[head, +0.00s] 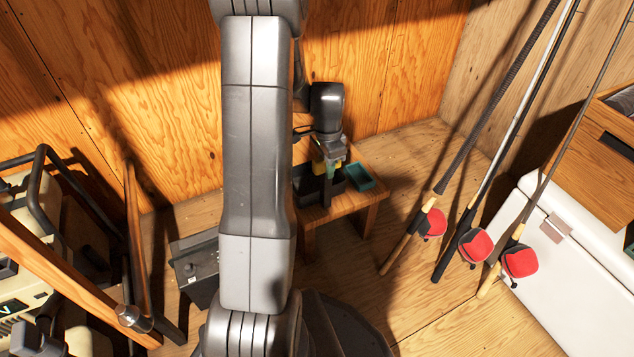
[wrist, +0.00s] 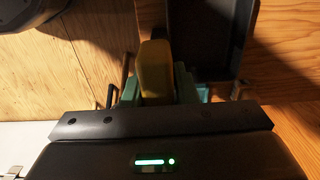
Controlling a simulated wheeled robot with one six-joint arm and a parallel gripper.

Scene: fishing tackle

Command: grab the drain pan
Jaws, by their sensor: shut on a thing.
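My gripper (head: 328,164) is low over a small wooden table (head: 345,203) in the head view. In the wrist view its green fingers (wrist: 158,88) are on both sides of a yellow block-like thing (wrist: 156,68), and they are shut on it. A dark, open pan (head: 335,187), likely the drain pan, sits on the table beside the gripper. It also shows in the wrist view (wrist: 205,74), close to the right of the yellow thing; I cannot tell whether they touch. My arm hides part of the table and of the pan in the head view.
A small teal tray (head: 362,178) lies right of the dark pan. Several fishing rods with red reels (head: 473,245) lean at the right, before a white cooler (head: 575,262). A wooden wall (head: 385,70) stands behind. A grey box (head: 195,265) is left on the floor.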

